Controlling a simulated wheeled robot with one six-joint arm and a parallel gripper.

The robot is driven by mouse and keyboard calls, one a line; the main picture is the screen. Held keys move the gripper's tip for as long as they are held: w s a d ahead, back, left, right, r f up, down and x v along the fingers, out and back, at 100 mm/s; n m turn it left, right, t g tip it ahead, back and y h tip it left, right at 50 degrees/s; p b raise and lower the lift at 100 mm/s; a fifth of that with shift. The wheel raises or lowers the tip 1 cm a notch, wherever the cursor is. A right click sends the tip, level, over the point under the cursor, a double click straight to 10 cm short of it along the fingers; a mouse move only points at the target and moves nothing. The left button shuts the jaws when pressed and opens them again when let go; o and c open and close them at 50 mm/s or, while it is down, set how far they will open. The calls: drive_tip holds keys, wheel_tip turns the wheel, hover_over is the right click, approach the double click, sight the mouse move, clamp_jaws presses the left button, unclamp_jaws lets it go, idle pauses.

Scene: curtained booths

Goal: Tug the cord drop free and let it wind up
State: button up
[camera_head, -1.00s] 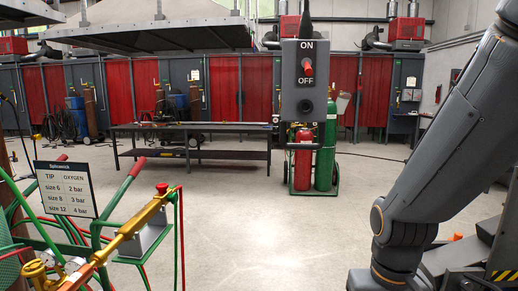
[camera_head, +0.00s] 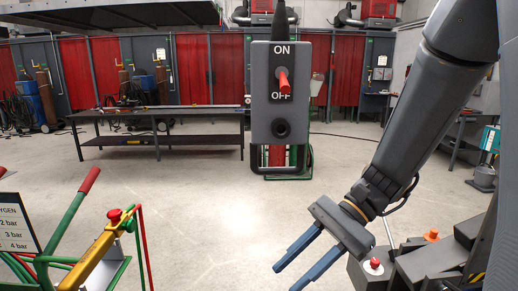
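The cord drop (camera_head: 281,92) hangs near the middle of the view. It is a grey box on a thick black cord (camera_head: 283,22). It has a red switch lever between the words ON and OFF, a round dark socket below, and a black loop handle (camera_head: 281,170) at its bottom. My gripper (camera_head: 285,280) is low in the view, below and slightly right of the box. Its two blue fingers point down and left, apart, with nothing between them. It does not touch the box or handle. The cord's upper end is out of view.
A torch cart with green and red handles (camera_head: 65,225) and a brass torch (camera_head: 95,258) stand at lower left. A long dark workbench (camera_head: 160,115) and red-curtained booths (camera_head: 227,70) are behind. Gas cylinders stand partly hidden behind the box. Open floor (camera_head: 225,210) lies between.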

sight(263, 172)
drive_tip(key=w+r+m+t+y+p, duration=0.1)
drive_tip(key=w+r+y, duration=0.1)
drive_tip(key=r, duration=0.3)
drive_tip(key=w+d+r+m+t+y+p, duration=0.1)
drive_tip(key=w+r+m+y, duration=0.1)
drive_tip(key=r, duration=0.4)
drive_tip(key=w+r+m+t+y+p, duration=0.1)
drive_tip(key=w+r+m+t+y, duration=0.1)
drive_tip(key=w+r, duration=0.3)
drive_tip(key=shift+d+r+y, duration=0.25)
drive_tip(key=shift+y, duration=0.65)
drive_tip(key=shift+w+a+p, duration=0.1)
drive_tip(key=shift+a+p, duration=1.35)
drive_tip(key=shift+a, duration=2.5)
drive_tip(key=shift+c, duration=0.4)
drive_tip(key=shift+f, duration=0.1)
clamp_jaws()
